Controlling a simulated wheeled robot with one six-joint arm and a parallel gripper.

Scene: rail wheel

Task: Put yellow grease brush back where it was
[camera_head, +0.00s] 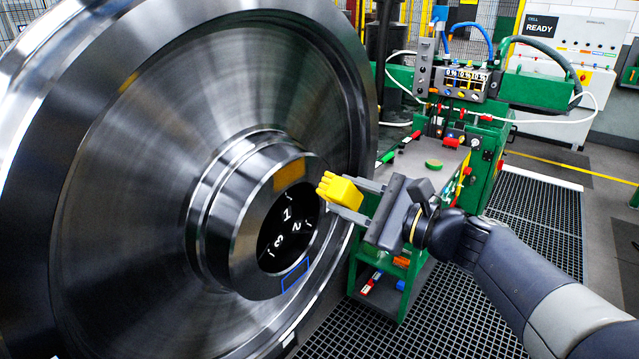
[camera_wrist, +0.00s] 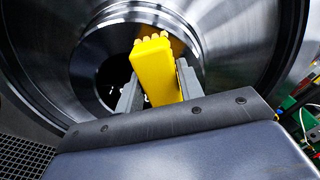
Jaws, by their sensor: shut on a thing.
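The yellow grease brush (camera_head: 339,190) is held between the two fingers of my gripper (camera_head: 352,198), in front of the hub of the large steel wheel. In the wrist view the yellow brush (camera_wrist: 157,72) stands between the grey fingers of my gripper (camera_wrist: 157,88), with its pale knobbly end pointing toward the hub bore. The wheel's hub (camera_head: 232,225) has a dark bore marked 1, 2 and 3. An orange-brown patch (camera_head: 289,175) lies on the upper hub face and a blue outlined square (camera_head: 296,275) on the lower face. The brush appears apart from the hub.
A green cart (camera_head: 400,285) with a grey top stands behind my gripper. A green round item (camera_head: 433,164) and a red item (camera_head: 451,142) lie on its top. Red, blue and orange items sit on its lower shelf. A control box (camera_head: 458,82) stands behind. Grating (camera_head: 455,315) covers the floor.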

